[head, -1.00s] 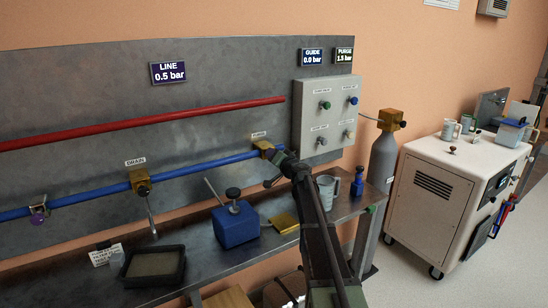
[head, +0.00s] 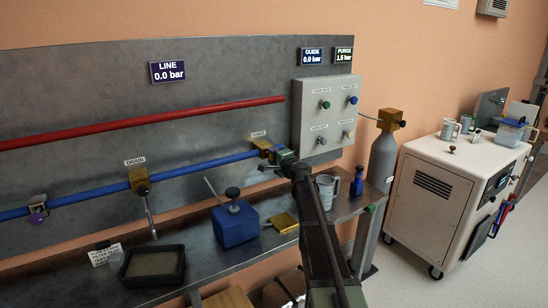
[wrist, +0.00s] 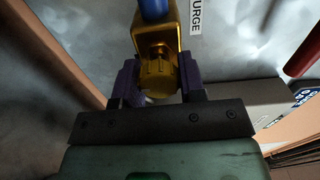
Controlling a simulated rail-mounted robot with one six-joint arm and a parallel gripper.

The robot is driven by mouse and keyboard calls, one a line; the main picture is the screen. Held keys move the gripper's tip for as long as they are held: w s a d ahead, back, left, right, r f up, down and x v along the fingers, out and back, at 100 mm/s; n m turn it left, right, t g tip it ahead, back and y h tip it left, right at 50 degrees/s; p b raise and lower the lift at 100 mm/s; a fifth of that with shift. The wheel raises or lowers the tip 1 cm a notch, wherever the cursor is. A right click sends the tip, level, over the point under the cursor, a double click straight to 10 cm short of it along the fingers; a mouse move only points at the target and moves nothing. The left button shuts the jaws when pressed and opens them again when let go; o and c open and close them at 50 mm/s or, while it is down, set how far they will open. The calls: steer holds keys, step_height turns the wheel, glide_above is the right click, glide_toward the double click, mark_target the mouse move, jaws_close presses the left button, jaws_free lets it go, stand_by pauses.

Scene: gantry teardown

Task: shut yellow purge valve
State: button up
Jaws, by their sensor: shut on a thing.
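The yellow purge valve (head: 261,144) sits at the right end of the blue pipe, under a small PURGE label. In the wrist view its yellow body and round knob (wrist: 158,75) fill the space between my jaws, below the blue pipe end. My gripper (wrist: 159,88) is shut on the valve, with one purple finger on each side of the knob. In the head view my gripper (head: 281,157) is at the valve and partly hides it. A handle on this valve is not clear. The LINE display (head: 169,71) reads 0.0 bar, GUIDE 0.0 and PURGE 1.5.
A yellow drain valve (head: 140,181) with a hanging lever is further left.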

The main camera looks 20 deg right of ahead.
steer(key=shift+m, duration=0.3)
steer(key=o, duration=0.9)
steer(key=shift+s, duration=0.1)
steer(key=s, duration=0.7)
steer(key=s+d, duration=0.1)
steer(key=s, duration=0.2)
steer(key=shift+s+d, duration=0.1)
steer(key=shift+s, duration=0.2)
